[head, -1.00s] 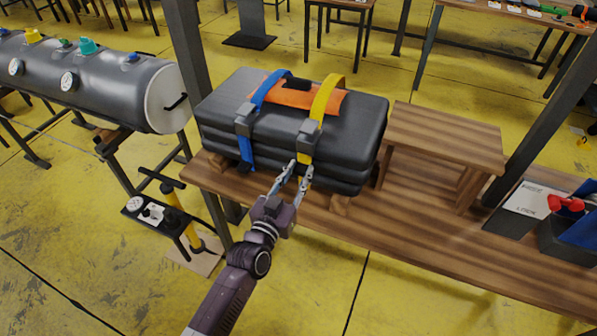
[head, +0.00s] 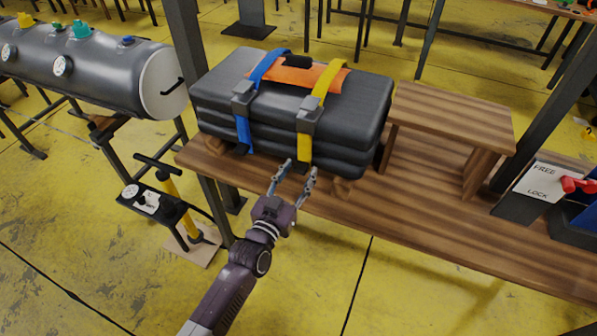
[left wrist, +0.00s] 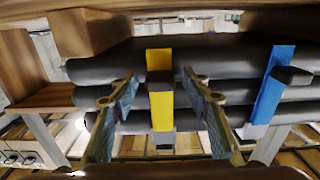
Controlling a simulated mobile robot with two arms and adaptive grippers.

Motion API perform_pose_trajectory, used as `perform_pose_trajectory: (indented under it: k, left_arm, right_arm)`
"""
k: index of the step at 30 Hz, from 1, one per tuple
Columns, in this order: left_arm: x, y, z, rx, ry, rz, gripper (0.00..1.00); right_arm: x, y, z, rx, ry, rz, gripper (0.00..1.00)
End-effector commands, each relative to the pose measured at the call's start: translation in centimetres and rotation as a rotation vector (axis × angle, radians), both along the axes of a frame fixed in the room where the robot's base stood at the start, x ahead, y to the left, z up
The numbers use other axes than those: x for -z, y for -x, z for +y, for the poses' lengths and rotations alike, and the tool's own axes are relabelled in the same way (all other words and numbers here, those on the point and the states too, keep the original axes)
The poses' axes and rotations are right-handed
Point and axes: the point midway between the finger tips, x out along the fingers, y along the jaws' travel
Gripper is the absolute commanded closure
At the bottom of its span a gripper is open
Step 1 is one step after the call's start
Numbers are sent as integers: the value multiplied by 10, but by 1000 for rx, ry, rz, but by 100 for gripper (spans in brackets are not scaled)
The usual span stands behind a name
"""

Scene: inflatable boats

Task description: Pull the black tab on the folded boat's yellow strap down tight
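The folded boat (head: 350,110) is a stack of black tubes on a wooden bench. Its yellow strap (head: 304,146) runs over the top, through a grey buckle (head: 309,120), and hangs down the front. The strap's black tab (head: 304,164) shows small at its lower end. The left wrist view, upside down, shows the yellow strap (left wrist: 161,112) and the dark tab (left wrist: 160,78). My left gripper (head: 299,169) is open and empty in front of the strap. In the wrist view its fingers stand on either side of the strap, apart from it. My right gripper is not in view.
A blue strap (head: 243,130) hangs left of the yellow one, and an orange patch (head: 300,77) lies on top. A wooden stand (head: 450,115) and a FREE/LOCK box (head: 540,182) are right.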

Motion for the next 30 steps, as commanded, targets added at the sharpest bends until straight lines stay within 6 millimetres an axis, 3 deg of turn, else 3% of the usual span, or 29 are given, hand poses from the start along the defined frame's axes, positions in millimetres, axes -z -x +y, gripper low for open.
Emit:
perform_pose_trajectory:
  k: [8,22,30]
  left_arm:
    - [-1,6,2,0,2,-2,56]
    - [0,90,33,0,-1,2,56]
    - [-1,112,41,0,-1,-1,56]
  right_arm:
    - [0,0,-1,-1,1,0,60]
    - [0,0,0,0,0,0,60]
    - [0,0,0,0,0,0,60]
